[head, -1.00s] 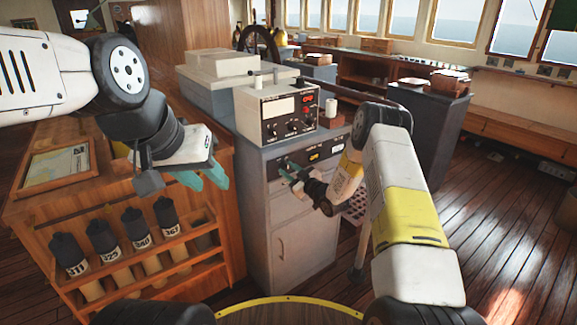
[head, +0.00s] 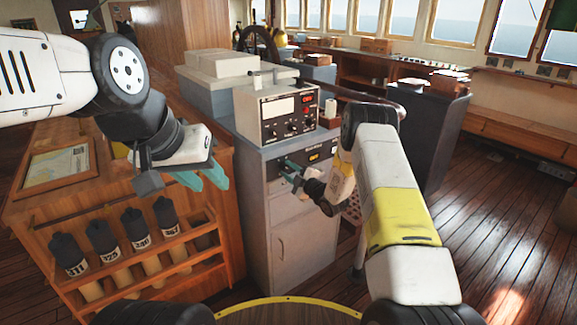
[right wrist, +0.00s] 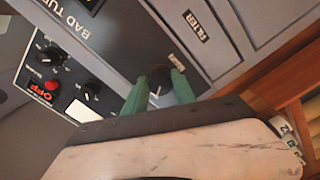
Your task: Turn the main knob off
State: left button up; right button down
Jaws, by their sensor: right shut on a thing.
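The main knob (right wrist: 158,79) is a black round knob with a white pointer mark, on a dark panel (head: 303,159) on the front of the grey cabinet. My right gripper (right wrist: 157,87) has its green fingers on both sides of the knob, shut on it. In the head view my right gripper (head: 286,166) is at the panel's left part, where its fingers hide the knob. My left gripper (head: 204,180) hangs over the wooden rack at the left, its teal fingers apart and empty.
A grey instrument box (head: 277,114) with small knobs stands on the cabinet (head: 290,235); a red OFF button (right wrist: 51,86) shows in the right wrist view. A wooden rack (head: 160,280) holds several dark-capped tubes. Open floor lies at the right.

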dwell(0.4)
jog(key=c, duration=1)
grip_release()
jog(key=v, duration=0.8)
